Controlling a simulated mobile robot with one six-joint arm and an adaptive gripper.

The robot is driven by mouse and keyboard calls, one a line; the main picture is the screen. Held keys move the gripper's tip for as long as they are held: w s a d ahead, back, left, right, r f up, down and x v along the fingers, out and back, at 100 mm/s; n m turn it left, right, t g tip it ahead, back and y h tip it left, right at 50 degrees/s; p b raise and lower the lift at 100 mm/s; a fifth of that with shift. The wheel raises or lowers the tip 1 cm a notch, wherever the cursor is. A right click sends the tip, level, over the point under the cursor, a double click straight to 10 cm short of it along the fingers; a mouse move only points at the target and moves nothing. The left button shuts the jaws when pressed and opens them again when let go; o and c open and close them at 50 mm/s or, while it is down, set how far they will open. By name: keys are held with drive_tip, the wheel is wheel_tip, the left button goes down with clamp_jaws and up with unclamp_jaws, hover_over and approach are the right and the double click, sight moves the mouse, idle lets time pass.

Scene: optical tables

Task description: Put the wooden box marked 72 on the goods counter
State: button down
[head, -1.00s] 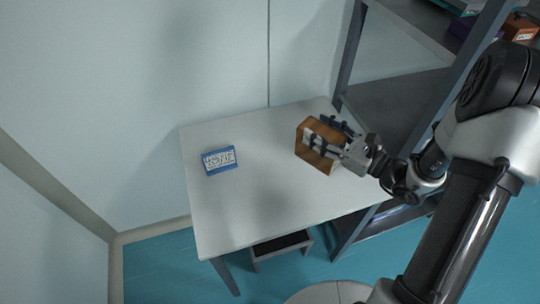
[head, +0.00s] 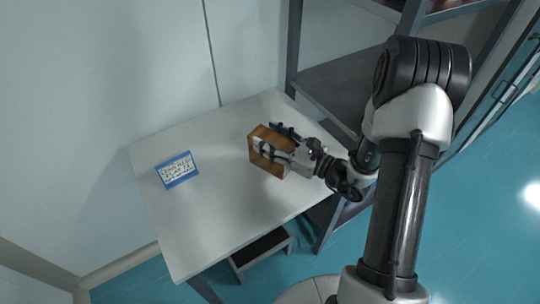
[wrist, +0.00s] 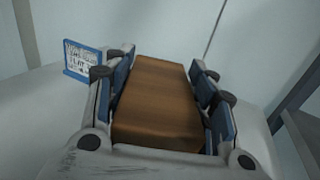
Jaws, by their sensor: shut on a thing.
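The brown wooden box (head: 266,137) is held over the right part of the white table (head: 210,215). No number is readable on it. My gripper (head: 276,148) is shut on the box, with its fingers on two opposite sides. In the wrist view the box (wrist: 158,100) lies between the blue finger pads of my gripper (wrist: 162,95). I cannot tell whether the underside of the box touches the tabletop.
A dark grey shelf unit (head: 345,85) stands close behind and right of the table. Pale walls (head: 100,80) close off the back and left. A dark-topped stool-like piece (head: 262,250) is under the table's front edge. The table's middle and front are clear.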

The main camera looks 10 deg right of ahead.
wheel_tip(320, 180, down, 5)
drive_tip(key=shift+f+b, duration=0.1)
drive_tip(key=shift+b, duration=0.85)
drive_tip(key=shift+r, duration=0.2)
drive_tip(key=c, duration=0.7)
unclamp_jaws()
drive_tip(key=shift+f, duration=0.15)
